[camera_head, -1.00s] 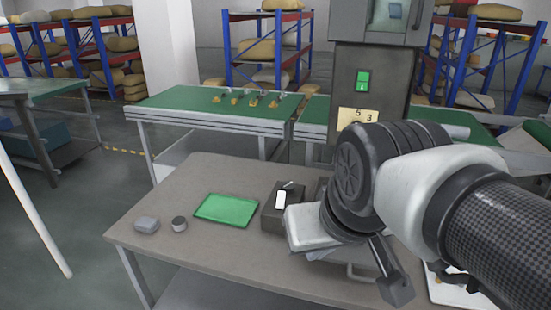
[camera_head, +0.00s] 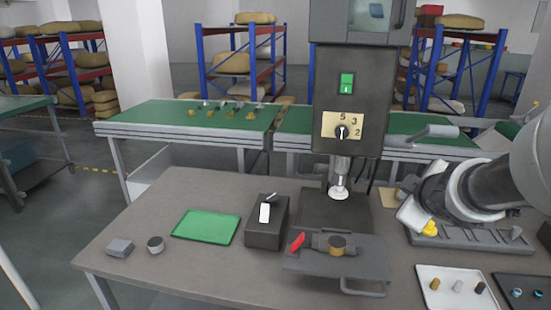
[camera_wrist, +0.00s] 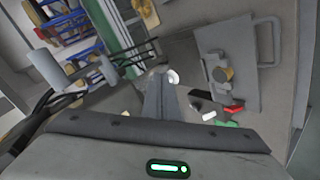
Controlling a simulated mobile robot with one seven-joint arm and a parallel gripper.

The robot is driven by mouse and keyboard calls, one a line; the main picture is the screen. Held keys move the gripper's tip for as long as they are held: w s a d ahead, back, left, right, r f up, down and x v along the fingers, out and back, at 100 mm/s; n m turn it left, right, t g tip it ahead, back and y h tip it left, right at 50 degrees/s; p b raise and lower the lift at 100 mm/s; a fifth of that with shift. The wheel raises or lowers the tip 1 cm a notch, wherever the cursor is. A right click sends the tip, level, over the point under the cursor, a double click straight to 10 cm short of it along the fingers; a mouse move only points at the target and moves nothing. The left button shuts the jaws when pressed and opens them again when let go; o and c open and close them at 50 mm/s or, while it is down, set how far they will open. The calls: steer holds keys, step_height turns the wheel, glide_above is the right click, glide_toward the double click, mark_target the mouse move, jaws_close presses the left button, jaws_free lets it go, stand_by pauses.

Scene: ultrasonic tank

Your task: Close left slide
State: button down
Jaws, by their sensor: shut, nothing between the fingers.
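A dark grey slide plate (camera_head: 330,268) with a bar handle (camera_head: 363,288) at its front lies on the table below the press; I cannot tell if it is the left slide. It carries a red lever (camera_head: 297,241) and a clamp with a round brown piece (camera_head: 337,244). In the wrist view the plate (camera_wrist: 250,88), its handle (camera_wrist: 268,42) and the red lever (camera_wrist: 233,108) show at the right. My gripper (camera_head: 412,220) is right of the plate and apart from it. Its shut fingers (camera_wrist: 160,88) hold nothing in the wrist view.
The press column (camera_head: 347,100) with a green switch and dial stands behind the plate. A dark box (camera_head: 266,228) and a green tray (camera_head: 206,227) are left. A grey rack (camera_head: 470,238), a white tray (camera_head: 462,290) and a dark tray (camera_head: 520,292) crowd the right.

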step_height(320, 180, down, 11)
steer(key=s+n+g+y+b, duration=0.1)
steer(key=s+n+g+y, duration=0.1)
steer(key=s+n+y, duration=0.1)
steer(key=n+g+y, duration=0.2)
steer(key=y, duration=0.1)
glide_toward(371, 281)
steer(key=w+a+f+b, duration=0.2)
steer(key=f+b, duration=0.1)
steer(key=w+a+f+b, duration=0.1)
steer(key=f, duration=0.1)
steer(key=shift+a+f+b, duration=0.1)
steer(key=shift+a+b, duration=0.25)
steer(key=shift+b, duration=0.05)
steer(key=shift+w, duration=0.15)
